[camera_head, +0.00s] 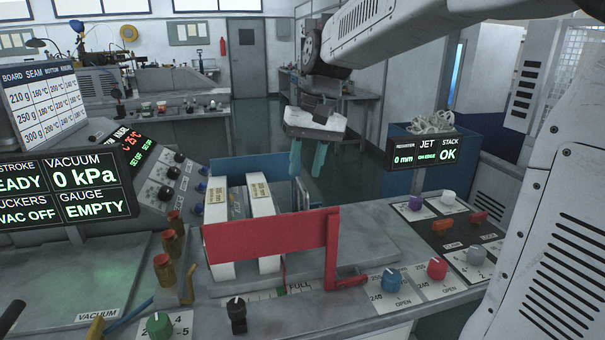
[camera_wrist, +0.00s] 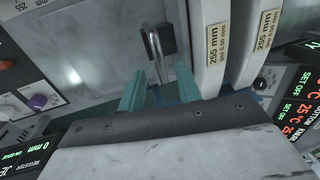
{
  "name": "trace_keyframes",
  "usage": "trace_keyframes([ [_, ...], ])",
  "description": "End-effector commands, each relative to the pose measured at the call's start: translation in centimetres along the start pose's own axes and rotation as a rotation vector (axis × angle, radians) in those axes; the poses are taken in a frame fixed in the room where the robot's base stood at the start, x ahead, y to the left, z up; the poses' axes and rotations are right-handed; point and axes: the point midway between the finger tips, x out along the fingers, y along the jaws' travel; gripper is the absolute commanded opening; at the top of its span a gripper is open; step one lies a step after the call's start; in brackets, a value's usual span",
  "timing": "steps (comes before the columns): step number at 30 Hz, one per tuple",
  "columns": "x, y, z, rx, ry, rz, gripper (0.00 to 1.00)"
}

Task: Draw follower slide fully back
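My gripper (camera_head: 308,160) hangs in the middle of the head view, its two teal fingers apart with nothing between them there. In the wrist view the open fingers (camera_wrist: 160,88) point toward a bent metal handle (camera_wrist: 154,52) on a black block (camera_wrist: 161,40). The handle appears between or just beyond the fingertips; I see no contact. I cannot tell for sure which part is the follower slide. A red plate (camera_head: 265,235) stands across the front of two white stacks (camera_head: 264,205), with a red upright at its right. A scale marked FULL (camera_head: 298,287) lies below.
A blue panel (camera_head: 235,167) stands behind the stacks. Knobs crowd the right console (camera_head: 437,268), and brass-and-red posts (camera_head: 163,268) stand at left. A screen (camera_head: 68,189) reads GAUGE EMPTY. A grey plate (camera_head: 370,245) right of the red plate is clear.

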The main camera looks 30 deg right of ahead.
Motion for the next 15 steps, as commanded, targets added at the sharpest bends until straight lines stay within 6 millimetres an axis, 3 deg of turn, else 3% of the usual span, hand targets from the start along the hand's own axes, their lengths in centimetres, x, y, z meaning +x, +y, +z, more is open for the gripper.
trace_keyframes([
  [6, 2.4, 0.0, 0.0, -0.001, 0.0, 0.0, 0.34],
  [15, 2.7, 0.0, 0.0, -0.001, 0.001, 0.0, 0.34],
])
